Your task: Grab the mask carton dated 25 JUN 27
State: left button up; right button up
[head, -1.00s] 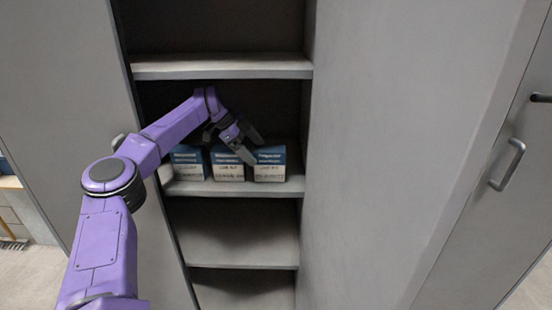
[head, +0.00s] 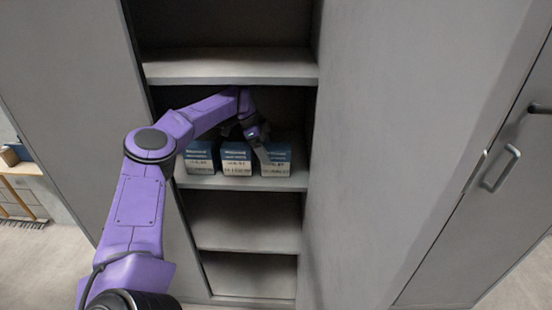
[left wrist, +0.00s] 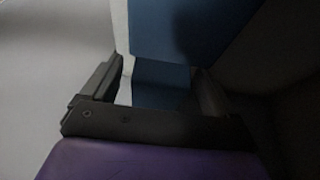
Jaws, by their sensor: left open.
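Three blue-and-white cartons stand side by side on a cabinet shelf in the head view: a left one (head: 200,157), a middle one (head: 236,159) and a right one (head: 276,162). Their printed labels are too small and blurred to read, so I cannot tell which bears 25 JUN 27. My left gripper (head: 257,147) is open at the right carton, one finger in front of its left part. In the left wrist view, a blue carton surface (left wrist: 188,30) shows between and beyond the open fingers (left wrist: 160,88); contact is unclear. My right gripper is not in view.
The cartons' shelf (head: 240,183) has another shelf (head: 230,68) close above it. The grey cabinet side or door (head: 400,150) stands to the right. A lower shelf (head: 245,236) looks empty.

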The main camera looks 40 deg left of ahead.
aim_at(278, 156)
pick_arm(q)
jog(key=shift+w+d+r+p, duration=0.15)
jog(key=shift+w+d+p, duration=0.15)
jog(key=shift+w+d, duration=0.5)
jog(key=shift+w+d+f, duration=0.25)
jog(key=shift+d+f, duration=0.2)
jog(key=shift+f, duration=0.15)
jog(key=shift+w+d+f, duration=0.25)
jog(key=shift+d+f, duration=0.15)
jog(key=shift+f, duration=0.2)
jog(key=shift+w+f, duration=0.1)
jog(key=shift+f, duration=0.3)
jog(key=shift+c, duration=1.3)
jog(key=c, duration=0.9)
jog(key=shift+r, duration=0.1)
